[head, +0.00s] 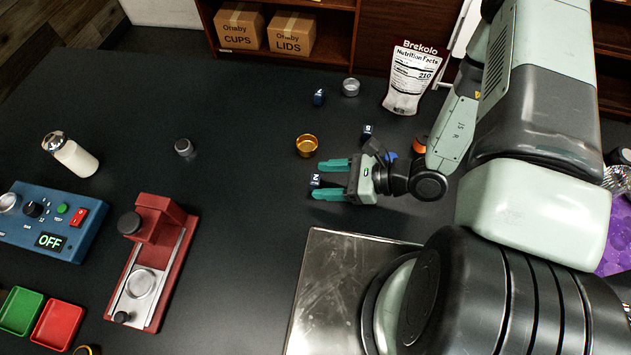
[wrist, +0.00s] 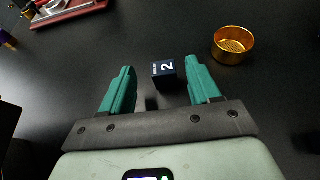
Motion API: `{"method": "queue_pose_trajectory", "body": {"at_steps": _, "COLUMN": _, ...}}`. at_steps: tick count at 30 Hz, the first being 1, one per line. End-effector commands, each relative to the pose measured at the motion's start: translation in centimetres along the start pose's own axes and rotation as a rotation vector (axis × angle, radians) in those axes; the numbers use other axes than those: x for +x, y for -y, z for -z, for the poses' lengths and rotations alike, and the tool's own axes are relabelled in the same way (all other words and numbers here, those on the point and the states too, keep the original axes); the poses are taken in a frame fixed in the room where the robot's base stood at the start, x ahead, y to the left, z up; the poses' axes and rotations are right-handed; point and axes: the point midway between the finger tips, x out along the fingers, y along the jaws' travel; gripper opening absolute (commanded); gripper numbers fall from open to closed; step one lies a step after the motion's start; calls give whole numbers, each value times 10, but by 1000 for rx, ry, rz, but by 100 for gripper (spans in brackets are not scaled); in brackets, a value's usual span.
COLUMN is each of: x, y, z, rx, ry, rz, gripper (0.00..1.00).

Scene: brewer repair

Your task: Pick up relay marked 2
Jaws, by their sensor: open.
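The relay marked 2 (wrist: 165,73) is a small dark blue cube with a white "2" on it. It sits on the black table. In the head view the relay (head: 315,180) shows near the fingertips of my gripper (head: 317,179). My gripper has green fingers and is open. In the wrist view the relay lies between the two fingertips (wrist: 162,78), with a gap on either side, nearer the right finger. Nothing is held. Whether the fingers are at the relay's height cannot be told.
A gold basket (head: 307,145) stands just behind the gripper, close to the right finger in the wrist view. Other relays marked 4 (head: 319,97) and 5 (head: 368,131) stand farther back. A metal plate (head: 318,270) lies in front. Table to the left is clear up to the red press (head: 160,230).

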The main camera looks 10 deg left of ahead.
Motion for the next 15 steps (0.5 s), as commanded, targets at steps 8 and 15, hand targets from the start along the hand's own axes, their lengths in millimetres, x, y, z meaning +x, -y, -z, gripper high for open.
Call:
{"method": "queue_pose_trajectory", "body": {"at_steps": 8, "x": 30, "y": 2, "z": 1, "rx": -3, "ry": 1, "rz": -5, "gripper": 62}}
{"method": "queue_pose_trajectory", "body": {"at_steps": 15, "x": 56, "y": 3, "z": 1, "rx": -1, "ry": -1, "rz": -1, "gripper": 62}}
